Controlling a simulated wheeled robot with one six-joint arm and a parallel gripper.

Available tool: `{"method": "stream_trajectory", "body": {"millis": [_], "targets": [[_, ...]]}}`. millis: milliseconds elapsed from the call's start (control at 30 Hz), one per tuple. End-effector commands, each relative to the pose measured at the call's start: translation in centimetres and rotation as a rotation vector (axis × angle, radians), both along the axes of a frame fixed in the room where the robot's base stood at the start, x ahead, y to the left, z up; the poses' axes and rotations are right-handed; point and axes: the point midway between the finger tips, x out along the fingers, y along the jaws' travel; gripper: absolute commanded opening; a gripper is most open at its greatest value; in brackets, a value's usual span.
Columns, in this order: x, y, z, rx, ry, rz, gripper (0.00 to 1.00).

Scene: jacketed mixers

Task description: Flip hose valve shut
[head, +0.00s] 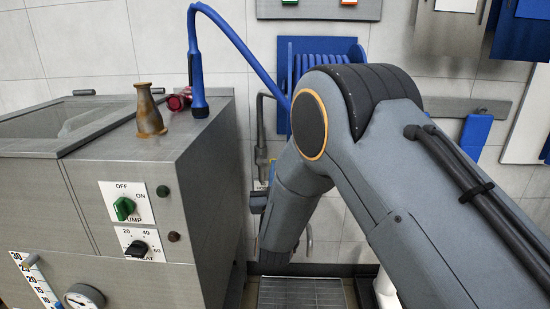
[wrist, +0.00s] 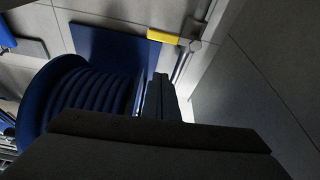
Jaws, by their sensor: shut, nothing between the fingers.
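The hose valve's yellow lever (wrist: 163,36) shows in the wrist view, at upper centre. It points left from a metal fitting on a thin pipe (wrist: 211,18) and lies roughly crosswise to that pipe. My gripper (wrist: 160,80) is shut and empty, with its fingertips below the lever in the picture and apart from it. The blue hose (head: 236,42) arches from the mixer top down to a coil on the wall; the coil (wrist: 95,95) fills the left of the wrist view. In the head view my arm hides most of the valve area, and my fingertips cannot be made out.
The steel mixer (head: 150,170) stands at left with a green pump knob (head: 123,208) and a black heat knob (head: 137,249). A brown vessel (head: 149,110) stands on top. A floor grate (head: 288,292) lies below my arm. The wall is close behind the pipe.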

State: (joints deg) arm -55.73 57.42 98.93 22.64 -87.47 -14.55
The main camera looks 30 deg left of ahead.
Motion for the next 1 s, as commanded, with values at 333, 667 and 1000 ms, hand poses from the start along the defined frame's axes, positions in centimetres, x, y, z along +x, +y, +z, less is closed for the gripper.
{"method": "stream_trajectory", "body": {"millis": [333,667,1000], "targets": [[-1.8,-1.0,-0.6,0.001,-0.001,0.001,0.00],[-1.7,-0.9,-0.6,0.001,0.000,0.000,0.00],[0.7,-2.4,0.6,-0.042,0.097,-0.001,0.00]]}}
